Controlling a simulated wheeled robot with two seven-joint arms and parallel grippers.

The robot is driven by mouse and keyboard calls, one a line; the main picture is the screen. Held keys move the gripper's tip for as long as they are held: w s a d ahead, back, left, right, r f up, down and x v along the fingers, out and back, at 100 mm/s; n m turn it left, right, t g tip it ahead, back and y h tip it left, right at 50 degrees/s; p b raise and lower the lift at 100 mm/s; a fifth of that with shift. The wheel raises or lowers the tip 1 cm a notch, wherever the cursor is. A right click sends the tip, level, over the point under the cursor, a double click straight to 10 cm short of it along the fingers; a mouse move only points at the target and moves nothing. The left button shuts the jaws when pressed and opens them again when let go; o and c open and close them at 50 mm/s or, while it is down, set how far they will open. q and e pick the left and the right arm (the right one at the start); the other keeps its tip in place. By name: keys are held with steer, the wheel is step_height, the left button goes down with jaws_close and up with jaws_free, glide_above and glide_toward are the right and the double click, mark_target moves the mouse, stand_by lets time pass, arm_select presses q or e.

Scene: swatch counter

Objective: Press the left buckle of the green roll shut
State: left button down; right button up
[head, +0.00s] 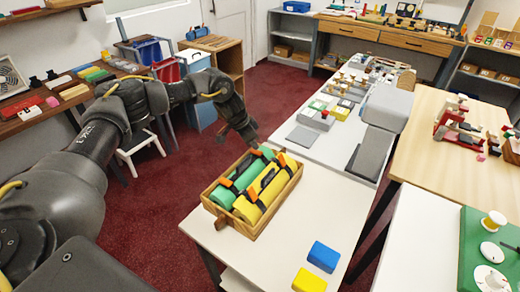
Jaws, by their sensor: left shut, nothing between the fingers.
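The green roll (246,177) lies in a wooden tray (272,213) on the white counter, left of a yellow roll (268,194). Dark straps cross both rolls. An orange buckle piece (226,183) sits at the green roll's near, left end. More orange shows at its far end, close to my gripper. I cannot tell whether these buckles are closed. My left gripper (254,141) points down at the far end of the tray, by the green roll's far end. It is shut and empty. Its fingertips are small and dark, so contact is unclear. My right gripper is out of view.
A blue block (323,256) and a yellow block (309,281) lie on the counter right of the tray. A grey slab (303,136) and colored pieces lie farther back. A grey box (388,107) stands to the right. The counter around the blocks is clear.

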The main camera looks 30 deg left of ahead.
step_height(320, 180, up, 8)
steer(key=p, duration=0.7)
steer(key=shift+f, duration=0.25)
